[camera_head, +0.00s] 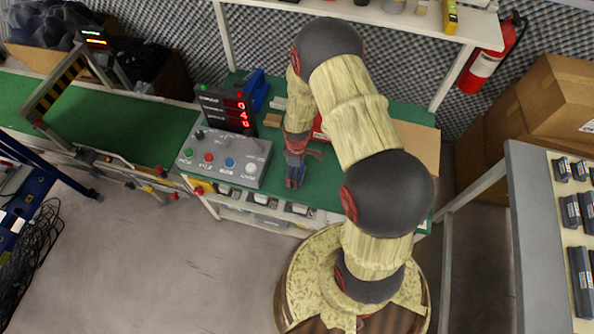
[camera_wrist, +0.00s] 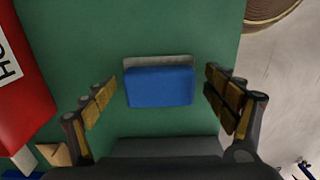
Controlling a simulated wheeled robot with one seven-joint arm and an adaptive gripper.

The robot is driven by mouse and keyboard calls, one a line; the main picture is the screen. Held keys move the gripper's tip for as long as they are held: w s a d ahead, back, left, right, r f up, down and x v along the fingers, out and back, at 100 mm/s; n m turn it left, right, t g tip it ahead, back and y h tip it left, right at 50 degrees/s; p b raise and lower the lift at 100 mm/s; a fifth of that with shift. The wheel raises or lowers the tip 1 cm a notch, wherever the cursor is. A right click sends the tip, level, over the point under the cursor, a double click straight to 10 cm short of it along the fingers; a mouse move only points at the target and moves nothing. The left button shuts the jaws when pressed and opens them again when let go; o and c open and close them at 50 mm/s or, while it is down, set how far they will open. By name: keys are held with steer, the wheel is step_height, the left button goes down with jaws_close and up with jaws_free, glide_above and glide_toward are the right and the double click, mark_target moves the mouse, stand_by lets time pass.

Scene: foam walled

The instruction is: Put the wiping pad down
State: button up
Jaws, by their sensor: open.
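The wiping pad is a blue block with a grey strip along its far edge (camera_wrist: 160,88), lying on the green bench top (camera_wrist: 85,30) in the wrist view. My gripper (camera_wrist: 160,80) is open, with one finger on each side of the pad and a visible gap between the pad and both fingers. In the head view my gripper (camera_head: 296,165) is low over the front of the green bench, beside the control box. The pad cannot be told apart from the gripper there.
A grey control box (camera_head: 228,160) with buttons and a red digital display (camera_head: 226,110) stand left of my gripper. A red box (camera_wrist: 22,85) lies on the bench left of the pad. A shelf (camera_head: 400,15) spans above the bench. The bench's front edge is close.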

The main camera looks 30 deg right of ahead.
steer(key=a+r+m+t+p, duration=0.1)
steer(key=a+r+m+p, duration=0.1)
steer(key=r, duration=1.7)
steer(key=a+r+m+t+p, duration=0.2)
steer(key=a+r, duration=0.1)
steer(key=r, duration=1.5)
steer(key=s+a+r+m+t, duration=0.1)
steer(key=s+a+r+m, duration=0.1)
steer(key=s+r, duration=0.5)
steer(key=s+a+r+m+t, duration=0.1)
steer(key=s+a+r+m, duration=0.1)
steer(key=s+r, duration=0.6)
steer(key=shift+s+a+r+m+t, duration=0.25)
steer(key=shift+s+m, duration=0.25)
steer(key=shift+s, duration=0.25)
steer(key=shift+c, duration=0.3)
